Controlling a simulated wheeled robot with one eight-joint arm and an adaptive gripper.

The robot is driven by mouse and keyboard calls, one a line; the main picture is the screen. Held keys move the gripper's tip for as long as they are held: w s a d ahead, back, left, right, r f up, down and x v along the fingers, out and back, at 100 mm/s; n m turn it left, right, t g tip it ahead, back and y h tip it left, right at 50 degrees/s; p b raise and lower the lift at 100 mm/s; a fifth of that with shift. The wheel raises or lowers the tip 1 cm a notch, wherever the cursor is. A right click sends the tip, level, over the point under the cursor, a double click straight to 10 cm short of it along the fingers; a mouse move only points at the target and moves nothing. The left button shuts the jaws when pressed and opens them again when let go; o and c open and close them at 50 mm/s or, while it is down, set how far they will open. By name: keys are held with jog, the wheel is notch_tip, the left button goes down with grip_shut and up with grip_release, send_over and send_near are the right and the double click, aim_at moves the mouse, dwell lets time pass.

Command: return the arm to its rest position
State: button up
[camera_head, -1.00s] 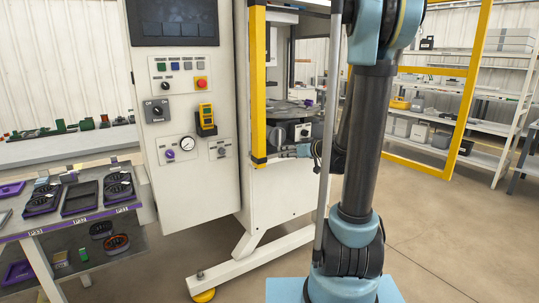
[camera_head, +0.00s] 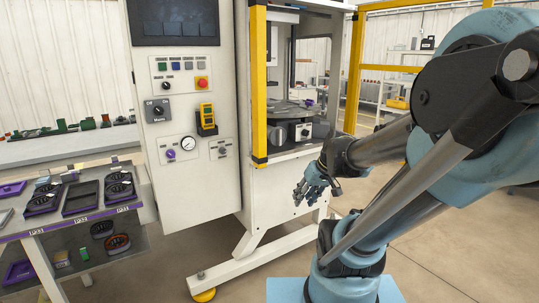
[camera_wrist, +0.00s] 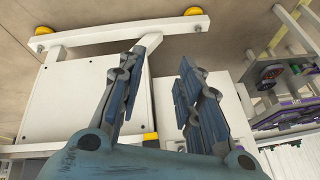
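My gripper (camera_head: 308,193) hangs in front of the lower white panel of the machine (camera_head: 270,195), below its open work bay. In the wrist view my gripper (camera_wrist: 160,70) shows two blue-padded fingers spread well apart, with nothing between them. The fingers point toward the machine's base and the floor. My arm is folded, with its upper links reaching across the right side of the head view. The arm's exact rest position cannot be told from these frames.
The machine has a yellow post (camera_head: 258,85) and a control panel (camera_head: 185,110) at left. A table with trays (camera_head: 82,198) stands at far left. Shelving (camera_head: 395,95) is partly hidden behind my arm. The floor (camera_head: 460,245) at right is open.

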jog(key=s+d+f+m+g+h, duration=0.2)
jog(key=s+d+f+m+h, duration=0.1)
jog(key=s+d, duration=0.4)
jog(key=s, duration=0.3)
jog(key=shift+h, duration=0.4)
jog(key=shift+w, duration=0.1)
jog(key=shift+w+f, duration=0.25)
jog(key=shift+w, duration=0.2)
jog(key=shift+a, duration=0.1)
dwell(1.0)
